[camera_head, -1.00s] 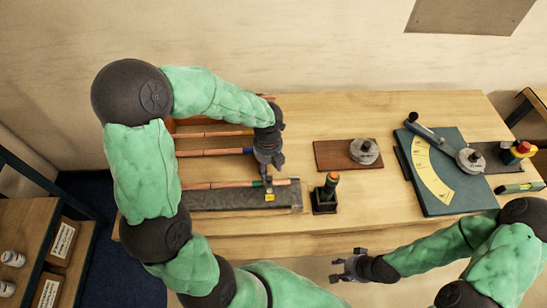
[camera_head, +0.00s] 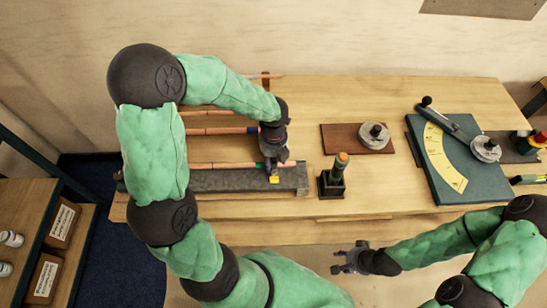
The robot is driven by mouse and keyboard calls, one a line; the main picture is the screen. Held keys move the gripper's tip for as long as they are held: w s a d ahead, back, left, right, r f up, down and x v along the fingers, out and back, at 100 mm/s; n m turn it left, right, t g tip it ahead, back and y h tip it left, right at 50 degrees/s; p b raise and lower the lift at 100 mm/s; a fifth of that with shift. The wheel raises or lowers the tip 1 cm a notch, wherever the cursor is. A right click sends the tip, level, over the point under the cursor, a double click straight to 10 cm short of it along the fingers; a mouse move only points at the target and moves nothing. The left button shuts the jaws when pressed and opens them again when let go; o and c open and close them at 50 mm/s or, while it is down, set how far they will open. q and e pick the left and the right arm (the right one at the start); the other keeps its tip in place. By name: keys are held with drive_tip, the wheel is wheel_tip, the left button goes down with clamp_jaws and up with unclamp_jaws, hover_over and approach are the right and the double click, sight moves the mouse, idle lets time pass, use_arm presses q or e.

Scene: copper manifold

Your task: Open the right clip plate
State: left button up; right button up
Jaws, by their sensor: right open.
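A dark grey bar (camera_head: 222,181) lies along the table's front left, with copper pipes (camera_head: 222,166) running left to right at and behind it. A small yellow piece (camera_head: 274,180) sits near the bar's right end; I cannot tell whether it belongs to the right clip plate. My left gripper (camera_head: 273,168) points down over the right end of the front pipe, right behind the yellow piece. Its fingers are small and overlap the bar, so their opening and any contact are unclear. The clip plate is not clearly distinguishable. My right gripper (camera_head: 340,260) is open and empty in front of the table.
A dark holder (camera_head: 331,187) with a green, orange-tipped tool stands right of the bar. Behind it is a brown board (camera_head: 343,138) with a metal knob. A teal panel (camera_head: 467,180) with a yellow dial and lever lies farther right. Bare wood (camera_head: 390,190) separates holder and panel.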

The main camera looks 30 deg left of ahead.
use_arm(q)
drive_tip(key=c, duration=0.4)
drive_tip(key=shift+c, duration=1.3)
